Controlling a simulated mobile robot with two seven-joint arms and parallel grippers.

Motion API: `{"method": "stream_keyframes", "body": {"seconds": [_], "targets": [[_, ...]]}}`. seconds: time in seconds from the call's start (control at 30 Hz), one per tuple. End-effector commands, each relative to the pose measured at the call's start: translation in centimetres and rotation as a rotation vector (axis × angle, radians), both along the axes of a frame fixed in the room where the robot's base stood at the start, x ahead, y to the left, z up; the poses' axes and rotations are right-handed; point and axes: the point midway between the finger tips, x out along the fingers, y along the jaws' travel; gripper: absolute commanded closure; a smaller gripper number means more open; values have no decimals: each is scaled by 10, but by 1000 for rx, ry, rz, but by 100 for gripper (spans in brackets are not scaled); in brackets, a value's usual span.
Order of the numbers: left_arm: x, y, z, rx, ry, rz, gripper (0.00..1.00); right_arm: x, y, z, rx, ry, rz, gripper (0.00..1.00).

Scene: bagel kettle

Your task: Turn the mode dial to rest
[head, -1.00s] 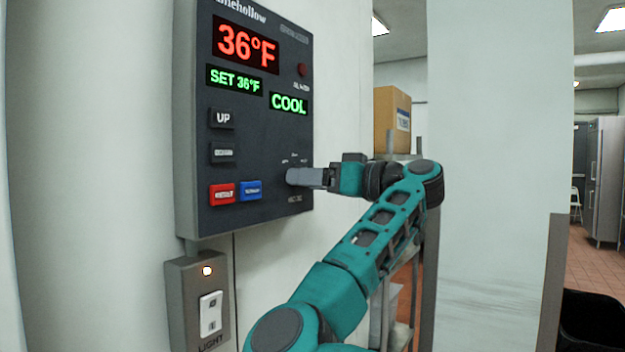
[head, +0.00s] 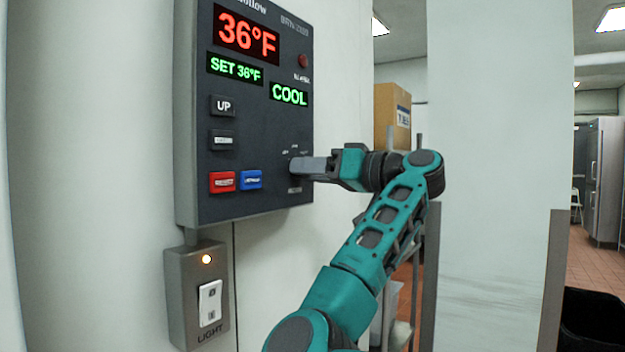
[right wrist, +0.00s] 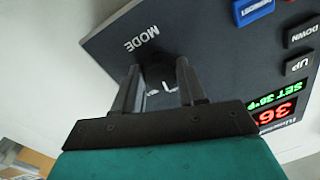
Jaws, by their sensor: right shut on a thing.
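The mode dial (right wrist: 158,73) is a dark knob above the printed word MODE, seen upside down in the right wrist view. It sits low on the right side of the dark control panel (head: 265,155). My right gripper (right wrist: 157,78) is shut on the dial, with one finger on each side. In the head view the right gripper (head: 294,167) reaches the panel from the right and hides most of the dial. The green mode readout (head: 289,95) says COOL. I cannot read the small marks around the dial. My left gripper is not in view.
The panel also has an UP button (head: 223,105), a dark button below it, a red button (head: 222,182) and a blue button (head: 251,179). A light switch box (head: 197,300) is mounted below. A cardboard box (head: 391,117) stands on a shelf behind my right arm.

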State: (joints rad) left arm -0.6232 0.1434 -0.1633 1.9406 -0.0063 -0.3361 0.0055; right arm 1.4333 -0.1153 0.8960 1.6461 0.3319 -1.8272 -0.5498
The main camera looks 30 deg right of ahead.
Motion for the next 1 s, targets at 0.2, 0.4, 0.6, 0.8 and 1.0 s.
{"method": "stream_keyframes", "body": {"seconds": [0.2, 0.4, 0.6, 0.8, 1.0], "targets": [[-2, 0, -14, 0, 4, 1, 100, 0, 0, -3, 160, 69, 0, 90], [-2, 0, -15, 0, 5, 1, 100, 0, 1, -1, 318, 134, 1, 90], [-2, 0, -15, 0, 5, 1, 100, -1, 2, -1, 454, 190, 0, 90], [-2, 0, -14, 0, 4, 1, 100, -1, 2, 0, 550, 229, 1, 90], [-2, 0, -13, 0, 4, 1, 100, -1, 2, 0, 602, 250, 1, 90]]}}
